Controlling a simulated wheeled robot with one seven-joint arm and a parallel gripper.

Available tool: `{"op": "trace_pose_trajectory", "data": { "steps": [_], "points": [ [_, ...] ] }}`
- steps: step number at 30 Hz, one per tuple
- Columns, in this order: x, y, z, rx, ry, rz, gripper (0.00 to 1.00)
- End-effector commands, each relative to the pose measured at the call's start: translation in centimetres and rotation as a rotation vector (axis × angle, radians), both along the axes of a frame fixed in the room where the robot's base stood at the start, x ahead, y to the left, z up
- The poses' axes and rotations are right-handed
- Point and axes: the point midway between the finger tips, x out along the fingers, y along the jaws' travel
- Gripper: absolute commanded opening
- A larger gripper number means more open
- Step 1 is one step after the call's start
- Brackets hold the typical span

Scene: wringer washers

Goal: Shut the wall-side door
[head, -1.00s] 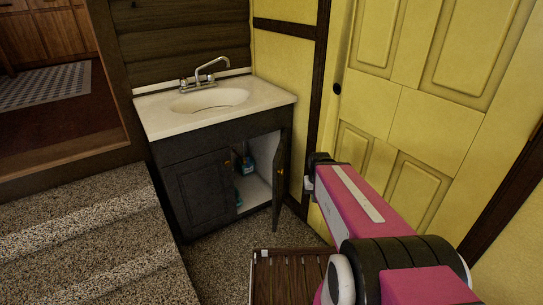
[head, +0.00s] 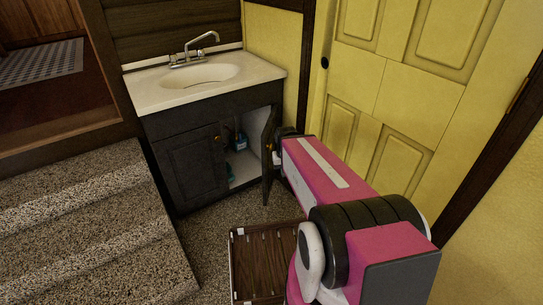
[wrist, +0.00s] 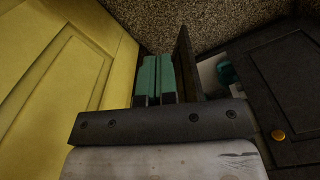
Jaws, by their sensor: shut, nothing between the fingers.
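The wall-side door (head: 267,160) of the dark sink cabinet stands open, swung out towards the yellow wall. In the wrist view I see this door (wrist: 187,62) nearly edge-on. My gripper (wrist: 159,78) is shut and empty, its teal fingers side by side. It is on the wall side of the door, close to its outer face. I cannot tell whether it touches. In the head view the gripper's dark body (head: 287,133) shows just right of the door, with the fingertips unclear. The cabinet's other door (head: 192,169) is shut; its round brass knob (wrist: 278,135) shows in the wrist view.
A white sink top (head: 148,96) with a tap covers the cabinet. A blue bottle (head: 242,141) stands inside. A yellow panelled door (head: 400,100) is close on the right. Speckled steps (head: 80,215) lie left, and a slatted wooden thing (head: 262,262) is on the floor in front.

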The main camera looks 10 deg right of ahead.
Motion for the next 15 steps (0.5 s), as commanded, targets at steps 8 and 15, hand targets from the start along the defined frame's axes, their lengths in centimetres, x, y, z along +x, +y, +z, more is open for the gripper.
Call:
{"op": "trace_pose_trajectory", "data": {
  "steps": [8,15],
  "points": [
    [1.2,-0.1,0.1,0.034,-0.002,-0.022,0.00],
    [9.6,-1.4,2.3,0.306,-0.031,-0.169,0.00]
  ]
}}
